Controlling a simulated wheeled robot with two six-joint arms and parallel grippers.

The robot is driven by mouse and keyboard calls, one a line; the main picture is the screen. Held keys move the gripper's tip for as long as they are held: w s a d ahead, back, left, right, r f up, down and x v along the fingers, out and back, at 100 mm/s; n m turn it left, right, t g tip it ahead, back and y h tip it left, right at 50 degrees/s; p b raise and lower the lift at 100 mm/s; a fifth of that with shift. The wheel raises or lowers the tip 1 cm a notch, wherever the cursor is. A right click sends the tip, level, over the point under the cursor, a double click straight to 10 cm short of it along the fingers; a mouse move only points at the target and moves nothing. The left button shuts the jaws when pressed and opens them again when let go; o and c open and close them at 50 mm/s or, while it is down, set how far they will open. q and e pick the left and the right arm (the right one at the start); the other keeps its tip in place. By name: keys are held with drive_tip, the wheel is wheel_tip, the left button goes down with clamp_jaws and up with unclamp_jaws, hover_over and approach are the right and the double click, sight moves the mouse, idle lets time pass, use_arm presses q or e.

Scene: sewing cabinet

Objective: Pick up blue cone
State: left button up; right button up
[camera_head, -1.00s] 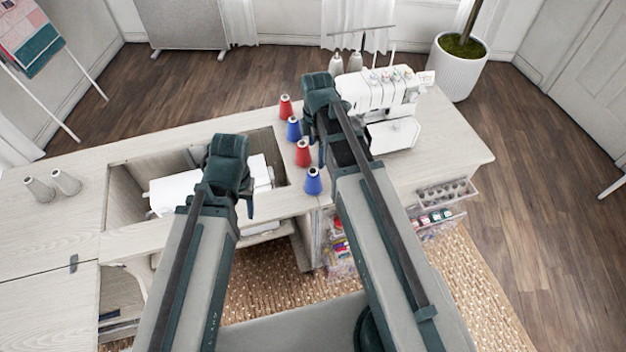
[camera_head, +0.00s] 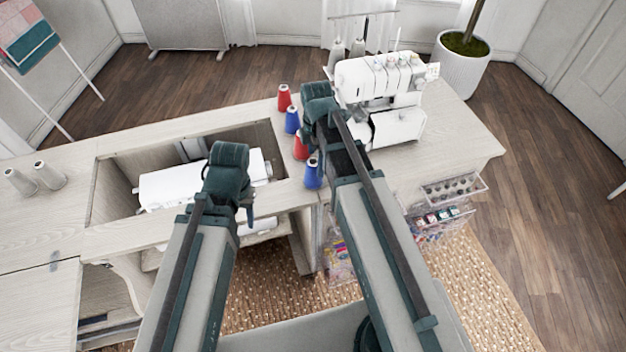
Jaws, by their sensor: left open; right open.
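Two blue cones stand upright on the pale cabinet top (camera_head: 455,140). The nearer blue cone (camera_head: 313,174) is close to the front edge, just left of my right arm. The farther blue cone (camera_head: 292,121) stands between two red cones, left of my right gripper. My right gripper (camera_head: 322,150) is over the cabinet top beside the cones; its fingers are mostly hidden behind its own wrist, and I see nothing held. My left gripper (camera_head: 246,205) is open and empty near the front edge of the cabinet recess, left of the cones.
Red cones stand at the back (camera_head: 284,97) and mid row (camera_head: 300,146). A white serger (camera_head: 378,80) stands right of my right gripper. A white sewing machine (camera_head: 170,187) sits in the recess. Two grey cones (camera_head: 50,175) stand far left. Open clear drawers (camera_head: 452,188) jut out at right.

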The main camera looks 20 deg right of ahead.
sight(313, 170)
drive_tip(key=f+b, duration=0.5)
drive_tip(key=shift+a+f, duration=0.15)
drive_tip(key=shift+a, duration=0.25)
use_arm(q)
wheel_tip(313, 170, down, 5)
drive_tip(key=shift+f, duration=0.1)
